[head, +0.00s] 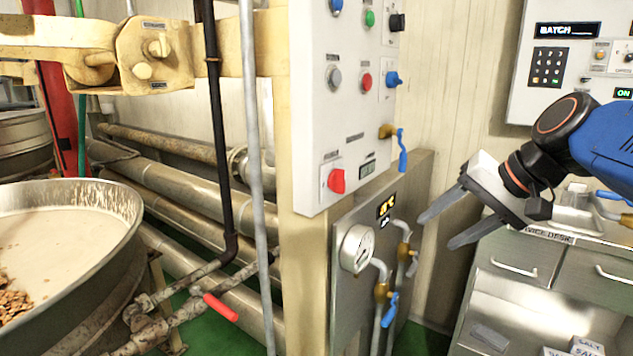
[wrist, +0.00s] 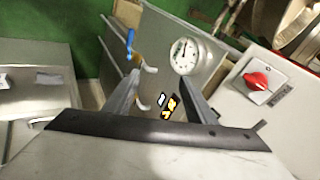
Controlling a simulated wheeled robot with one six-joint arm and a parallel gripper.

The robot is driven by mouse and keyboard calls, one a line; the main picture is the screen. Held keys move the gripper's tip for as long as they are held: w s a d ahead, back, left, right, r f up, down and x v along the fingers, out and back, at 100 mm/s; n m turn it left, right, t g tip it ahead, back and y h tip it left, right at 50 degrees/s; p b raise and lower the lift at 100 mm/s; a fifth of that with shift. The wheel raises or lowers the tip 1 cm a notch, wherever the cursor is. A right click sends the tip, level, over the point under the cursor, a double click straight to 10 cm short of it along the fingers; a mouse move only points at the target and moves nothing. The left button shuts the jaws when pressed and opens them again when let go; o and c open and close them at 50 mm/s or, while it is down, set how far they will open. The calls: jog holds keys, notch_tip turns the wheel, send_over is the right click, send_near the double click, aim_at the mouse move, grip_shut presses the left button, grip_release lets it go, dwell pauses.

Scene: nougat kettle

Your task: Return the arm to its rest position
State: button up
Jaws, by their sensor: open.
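My gripper (head: 455,223) is on the right in the head view, at the end of my blue and black arm. Its two grey fingers are apart, with nothing between them, and point left toward the control panel. In the wrist view my gripper (wrist: 158,98) shows its two fingers spread, with the grey gauge panel (wrist: 150,60) beyond them. The gripper appears apart from the panel and the valves.
A white control panel (head: 325,130) with a red knob (head: 336,180) stands mid-view. Below it are a gauge (head: 357,249) and blue-handled valves (head: 390,309). A kettle (head: 125,240) is left. Metal drawers (head: 515,262) and a wall box (head: 515,95) are right.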

jog(key=s+d+f+n+h, duration=0.2)
jog(key=s+f, duration=0.5)
jog(key=f, duration=0.3)
jog(key=s+d+f+n+g+h, duration=0.1)
jog(key=s+d+f+n+h, duration=0.2)
jog(key=s+f, duration=0.4)
notch_tip(320, 180, down, 3)
jog(key=shift+s+r, duration=0.1)
jog(key=shift+s, duration=0.15)
